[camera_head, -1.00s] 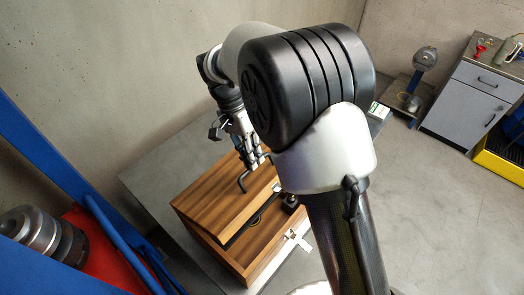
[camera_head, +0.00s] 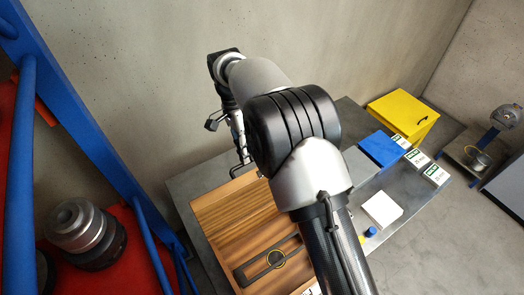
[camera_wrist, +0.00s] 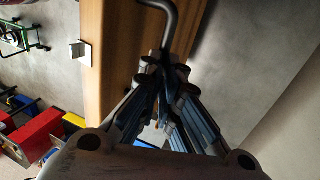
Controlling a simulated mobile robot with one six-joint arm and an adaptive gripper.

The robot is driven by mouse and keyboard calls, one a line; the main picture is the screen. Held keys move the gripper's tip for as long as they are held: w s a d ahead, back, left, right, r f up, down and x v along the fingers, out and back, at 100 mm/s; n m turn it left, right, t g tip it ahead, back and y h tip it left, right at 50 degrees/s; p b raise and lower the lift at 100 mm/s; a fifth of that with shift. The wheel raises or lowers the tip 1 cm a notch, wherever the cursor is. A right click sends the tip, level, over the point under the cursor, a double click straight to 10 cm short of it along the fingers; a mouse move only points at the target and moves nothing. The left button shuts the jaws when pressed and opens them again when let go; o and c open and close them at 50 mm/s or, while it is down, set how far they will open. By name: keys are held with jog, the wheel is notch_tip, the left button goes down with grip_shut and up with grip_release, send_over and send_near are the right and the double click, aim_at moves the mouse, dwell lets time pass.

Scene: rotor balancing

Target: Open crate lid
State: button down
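The wooden crate (camera_head: 196,212) stands on the grey table, with its interior exposed to the head camera. My gripper (camera_head: 239,150) is above the far side of the crate, partly hidden by my arm. In the wrist view, the fingertips of my gripper (camera_wrist: 162,65) are together around the end of a dark bent handle (camera_wrist: 168,18). The lid (camera_wrist: 110,70) shows beside it as a wooden strip with a pale metal latch piece (camera_wrist: 80,52). In the head view I cannot clearly separate the lid from the crate wall.
A blue box (camera_head: 382,148), several white-and-green boxes (camera_head: 436,174), a white block (camera_head: 381,209) and a small blue cap (camera_head: 370,232) are right of the crate. A yellow cabinet (camera_head: 403,113) stands behind. A blue frame (camera_head: 85,130) and metal discs (camera_head: 77,227) are left.

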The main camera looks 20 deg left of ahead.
jog(key=shift+a+f, duration=0.2)
jog(key=shift+f, duration=0.95)
jog(key=c, duration=1.9)
grip_release()
jog(key=shift+o, duration=1.1)
jog(key=shift+w+a, duration=0.3)
jog(key=shift+w, duration=0.1)
jog(key=shift+s+d+r, duration=0.1)
jog(key=shift+r, duration=0.1)
